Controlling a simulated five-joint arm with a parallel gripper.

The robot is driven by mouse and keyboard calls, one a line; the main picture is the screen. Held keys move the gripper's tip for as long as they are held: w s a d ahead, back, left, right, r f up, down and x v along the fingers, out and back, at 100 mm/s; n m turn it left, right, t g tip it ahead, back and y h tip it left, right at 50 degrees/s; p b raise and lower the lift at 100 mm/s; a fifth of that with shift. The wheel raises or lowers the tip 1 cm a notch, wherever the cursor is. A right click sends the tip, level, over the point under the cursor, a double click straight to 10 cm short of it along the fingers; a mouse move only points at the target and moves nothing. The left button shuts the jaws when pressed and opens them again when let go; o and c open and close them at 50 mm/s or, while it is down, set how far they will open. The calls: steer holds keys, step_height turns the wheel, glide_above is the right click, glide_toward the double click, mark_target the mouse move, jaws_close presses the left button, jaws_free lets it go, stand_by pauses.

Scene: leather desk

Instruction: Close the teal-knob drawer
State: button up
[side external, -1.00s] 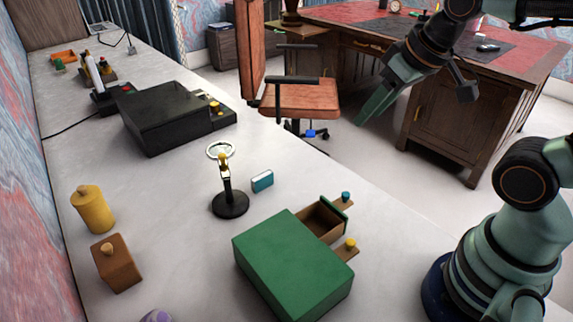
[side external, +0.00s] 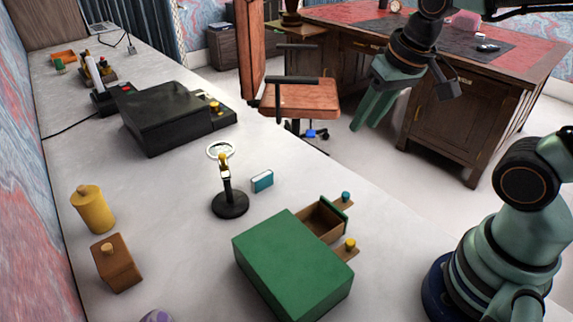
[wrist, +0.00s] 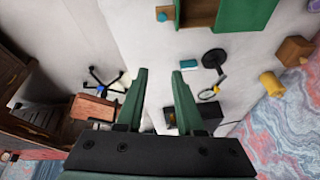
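The green drawer box (side external: 285,262) stands on the grey desk. Its drawer (side external: 325,220) with the teal knob (side external: 346,196) sticks out, its wooden inside showing. A yellow knob (side external: 350,244) on a wooden tab sits beside it. My gripper (side external: 363,124) is in the air beyond the desk's edge, above and apart from the drawer, fingers pointing down. In the wrist view my gripper (wrist: 162,73) has its two fingers well apart with nothing between them.
A magnifier on a black stand (side external: 230,203) and a small teal block (side external: 262,181) stand near the drawer. A yellow canister (side external: 92,210), a brown block (side external: 116,264) and a black machine (side external: 168,118) are farther off. The desk strip right of the drawer is clear.

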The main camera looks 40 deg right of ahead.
mark_target(346, 194)
steer(key=f+m+g, duration=0.1)
steer(key=f+m, duration=0.1)
steer(key=f, duration=0.3)
steer(key=a+f+m+g, duration=0.1)
steer(key=f+m, duration=0.1)
steer(key=f, duration=0.4)
steer(key=w+f+m+g, duration=0.1)
steer(key=f+m+g, duration=0.1)
steer(key=f, duration=0.4)
steer(key=shift+a+m, duration=0.25)
steer(key=shift+m, duration=0.15)
jaws_close()
steer(key=shift+r, duration=0.1)
stand_by(0.7)
